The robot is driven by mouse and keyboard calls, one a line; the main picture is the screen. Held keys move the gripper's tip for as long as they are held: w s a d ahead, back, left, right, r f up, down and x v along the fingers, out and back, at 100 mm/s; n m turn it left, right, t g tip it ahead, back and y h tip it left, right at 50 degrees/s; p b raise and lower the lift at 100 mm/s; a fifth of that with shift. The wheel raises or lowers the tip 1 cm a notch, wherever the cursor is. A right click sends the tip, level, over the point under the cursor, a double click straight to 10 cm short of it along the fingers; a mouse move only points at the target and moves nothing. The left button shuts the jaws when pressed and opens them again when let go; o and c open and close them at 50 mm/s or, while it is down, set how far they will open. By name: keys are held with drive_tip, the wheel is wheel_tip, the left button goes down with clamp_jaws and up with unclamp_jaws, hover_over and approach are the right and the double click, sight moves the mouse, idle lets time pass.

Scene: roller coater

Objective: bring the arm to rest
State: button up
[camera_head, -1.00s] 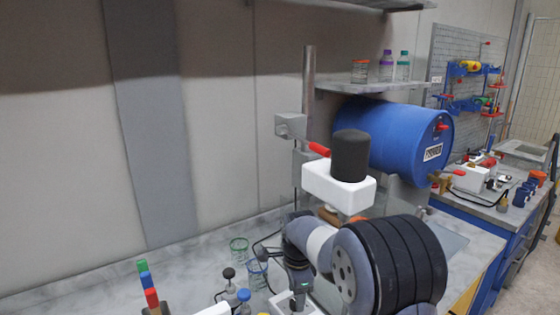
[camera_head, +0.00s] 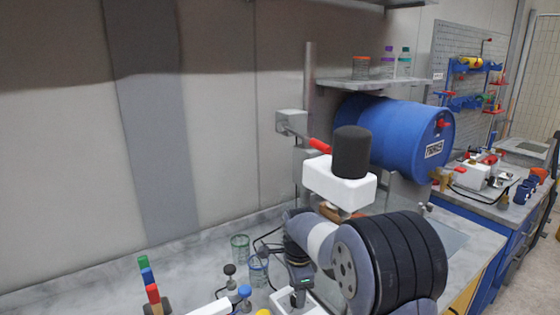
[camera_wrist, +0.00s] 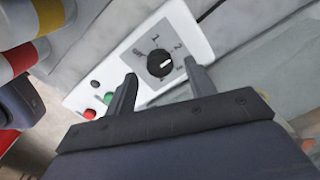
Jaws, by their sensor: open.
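My gripper (camera_wrist: 160,74) is open and empty in the wrist view, its two dark fingers apart. Between and beyond the fingertips is a white control panel (camera_wrist: 187,32) with a black dial knob (camera_wrist: 160,63), a green button and a red button. I cannot tell whether the fingers touch the panel. In the head view my arm (camera_head: 385,262) is bent over the bench at the lower right, and part of a white box (camera_head: 284,300) shows below it.
A white unit with a black cylinder (camera_head: 351,152) stands close behind my arm. A blue drum (camera_head: 395,135) lies behind it under a shelf (camera_head: 372,83). Glass beakers (camera_head: 240,247) and small bottles stand left of the arm.

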wheel_tip(320, 180, up, 9)
wheel_tip(320, 180, down, 11)
drive_tip(key=shift+r, duration=0.2)
drive_tip(key=shift+f+p, duration=0.3)
drive_tip(key=shift+f, duration=0.05)
drive_tip(key=n, duration=0.6)
drive_tip(key=n+p, duration=0.1)
drive_tip(key=n, duration=0.4)
drive_tip(key=shift+n, duration=0.4)
drive_tip(key=n+p, duration=0.1)
drive_tip(key=n, duration=0.5)
drive_tip(key=shift+r, duration=0.1)
drive_tip(key=n+p, duration=0.1)
drive_tip(key=n, duration=0.4)
drive_tip(key=shift+w+g, duration=0.1)
drive_tip(key=shift+g, duration=0.2)
